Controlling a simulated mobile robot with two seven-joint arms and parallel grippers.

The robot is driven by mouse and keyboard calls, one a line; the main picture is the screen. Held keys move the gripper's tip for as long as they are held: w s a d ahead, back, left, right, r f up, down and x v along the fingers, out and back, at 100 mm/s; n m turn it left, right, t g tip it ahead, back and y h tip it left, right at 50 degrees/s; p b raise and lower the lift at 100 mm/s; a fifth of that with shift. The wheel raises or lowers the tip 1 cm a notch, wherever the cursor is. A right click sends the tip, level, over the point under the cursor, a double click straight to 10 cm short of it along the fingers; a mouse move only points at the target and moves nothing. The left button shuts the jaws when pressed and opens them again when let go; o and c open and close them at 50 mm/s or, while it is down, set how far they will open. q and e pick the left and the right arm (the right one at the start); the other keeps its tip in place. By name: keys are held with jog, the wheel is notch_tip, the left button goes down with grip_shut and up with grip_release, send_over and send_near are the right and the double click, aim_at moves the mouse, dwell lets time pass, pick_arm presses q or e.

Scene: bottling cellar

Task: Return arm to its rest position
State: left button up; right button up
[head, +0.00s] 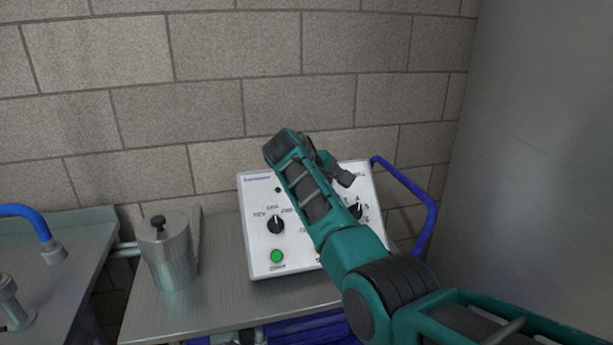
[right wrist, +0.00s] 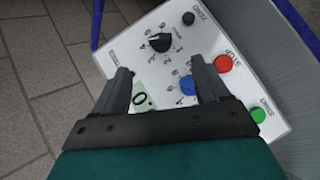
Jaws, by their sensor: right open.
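My right arm comes in from the lower right of the head view and reaches up over a white control panel (head: 257,190). The dark fingers of my right gripper (head: 343,177) show in front of the panel's upper right part. In the right wrist view the gripper (right wrist: 160,68) is open, with nothing between its two fingers. My arm hides the panel's middle. My left gripper is not in view.
The panel stands on a metal bench (head: 222,255). A lidded metal jug (head: 170,255) stands left of it. A blue rail (head: 432,215) rises at the right. A block wall (head: 240,60) is close behind. Another metal surface (head: 70,240) with a blue pipe (head: 30,218) is at left.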

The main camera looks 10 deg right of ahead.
jog(key=s+d+f+m+g+y, duration=0.1)
jog(key=s+d+f+m+y, duration=0.1)
jog(key=s+f, duration=0.7)
jog(key=s+d+f+m+y, duration=0.1)
jog(key=s+d+f+m, duration=0.15)
jog(key=s+f, duration=0.65)
jog(key=s+a+m+y, duration=0.2)
jog(key=s, duration=1.1)
jog(key=s+a+m+y, duration=0.2)
jog(key=s+a+y, duration=0.1)
jog(key=s, duration=0.9)
jog(key=w+a+f+n+t+y, duration=0.1)
jog(key=w+a+f+t, duration=0.1)
jog(key=w+f+t, duration=0.5)
jog(key=shift+w+a+f+y, duration=0.15)
jog(key=shift+a+f+y, duration=0.15)
jog(key=shift+f, duration=0.55)
